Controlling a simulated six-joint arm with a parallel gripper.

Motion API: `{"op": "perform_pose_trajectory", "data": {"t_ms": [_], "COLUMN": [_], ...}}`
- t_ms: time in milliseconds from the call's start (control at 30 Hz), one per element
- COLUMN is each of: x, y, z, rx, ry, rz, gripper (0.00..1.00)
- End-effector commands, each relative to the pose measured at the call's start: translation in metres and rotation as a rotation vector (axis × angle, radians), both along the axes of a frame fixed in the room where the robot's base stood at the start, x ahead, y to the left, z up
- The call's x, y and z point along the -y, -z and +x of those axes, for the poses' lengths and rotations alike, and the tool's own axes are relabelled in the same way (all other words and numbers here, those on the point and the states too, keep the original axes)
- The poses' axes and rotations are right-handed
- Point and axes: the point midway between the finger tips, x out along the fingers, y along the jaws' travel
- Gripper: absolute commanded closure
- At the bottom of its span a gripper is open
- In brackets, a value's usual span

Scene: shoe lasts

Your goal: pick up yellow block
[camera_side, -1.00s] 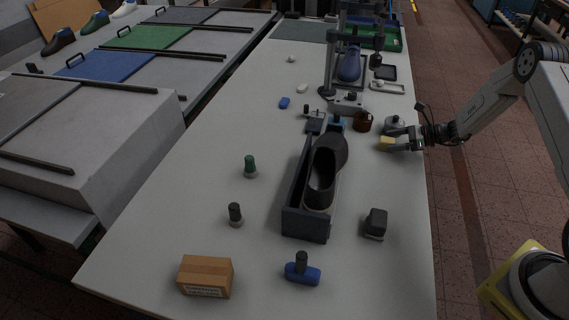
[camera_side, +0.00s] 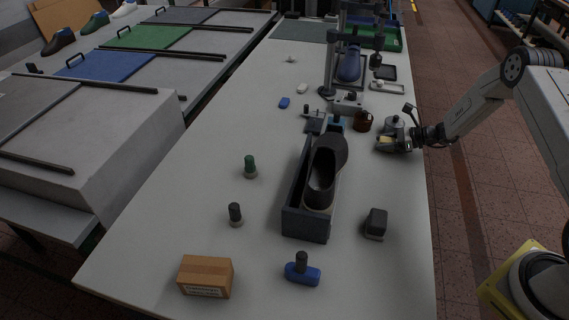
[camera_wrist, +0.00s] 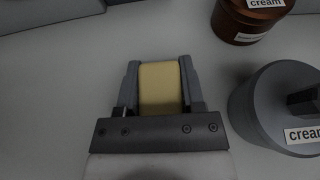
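The yellow block (camera_wrist: 160,88) sits between the two fingers of my gripper (camera_wrist: 161,84) in the wrist view. A finger lies close against each side of it, with no clear gap. In the side view the yellow block (camera_side: 385,140) shows at the right edge of the bench, with my gripper (camera_side: 388,142) around it; the near finger hides its lower part. I cannot tell whether the block still touches the bench.
A dark shoe (camera_side: 325,170) in a box (camera_side: 306,222) stands left and nearer.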

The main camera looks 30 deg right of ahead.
Motion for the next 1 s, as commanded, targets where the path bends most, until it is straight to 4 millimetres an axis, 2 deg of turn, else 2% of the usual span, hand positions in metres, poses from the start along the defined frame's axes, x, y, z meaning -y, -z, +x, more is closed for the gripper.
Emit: {"op": "perform_pose_trajectory", "data": {"t_ms": [33,133,633,900,1000], "x": [0.0,0.0,0.0,0.0,-0.002], "y": [0.0,0.0,-0.007,-0.032,-0.041], "z": [0.0,0.0,0.0,0.001,-0.007], "rx": [0.0,0.0,0.001,0.004,0.002], "ry": [0.0,0.0,0.0,-0.001,0.0], "rz": [0.0,0.0,0.0,-0.001,-0.001], "gripper": [0.69,1.0,1.0,1.0,1.0]}}
